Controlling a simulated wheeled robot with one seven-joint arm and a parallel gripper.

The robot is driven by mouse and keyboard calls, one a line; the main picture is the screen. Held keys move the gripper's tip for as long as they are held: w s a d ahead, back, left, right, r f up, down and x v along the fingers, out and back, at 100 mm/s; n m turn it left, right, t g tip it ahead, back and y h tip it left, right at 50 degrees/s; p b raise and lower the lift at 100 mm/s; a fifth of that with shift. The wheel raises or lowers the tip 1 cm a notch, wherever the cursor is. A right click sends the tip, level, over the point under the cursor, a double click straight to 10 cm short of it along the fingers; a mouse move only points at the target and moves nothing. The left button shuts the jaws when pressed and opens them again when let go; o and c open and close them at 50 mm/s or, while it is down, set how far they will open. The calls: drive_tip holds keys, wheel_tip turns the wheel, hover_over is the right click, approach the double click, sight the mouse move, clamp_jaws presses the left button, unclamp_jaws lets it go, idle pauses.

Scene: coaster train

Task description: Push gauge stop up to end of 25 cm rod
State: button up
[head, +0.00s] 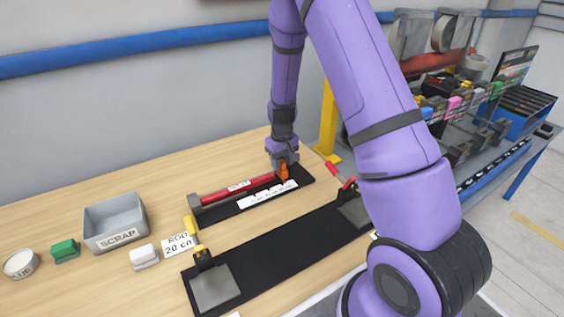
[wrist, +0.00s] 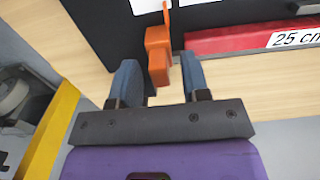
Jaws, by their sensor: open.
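The red rod (head: 237,188), labelled 25 cm in the wrist view (wrist: 240,38), lies along the black gauge board (head: 222,212). Its left end is by a grey block (head: 196,204). The orange gauge stop (head: 283,172) is near the board's right end. In the wrist view, the stop (wrist: 158,58) appears just beyond the rod's end, with a small gap between them. My gripper (head: 283,162) is open and points down over the stop. In the wrist view, my gripper's fingers (wrist: 157,66) are on either side of the stop; I cannot tell whether either touches it.
A longer black fixture (head: 275,250) with grey end plates lies in front. A grey scrap bin (head: 116,222), a green block (head: 66,250), a white block (head: 144,257) and a rod card (head: 178,244) are at left.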

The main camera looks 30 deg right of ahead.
sight(278, 178)
drive_tip(key=shift+f, duration=0.15)
drive_tip(key=shift+c, duration=0.4)
clamp_jaws()
drive_tip(key=shift+a, duration=0.8)
drive_tip(key=shift+o, duration=0.4)
unclamp_jaws()
wheel_tip(278, 178, up, 11)
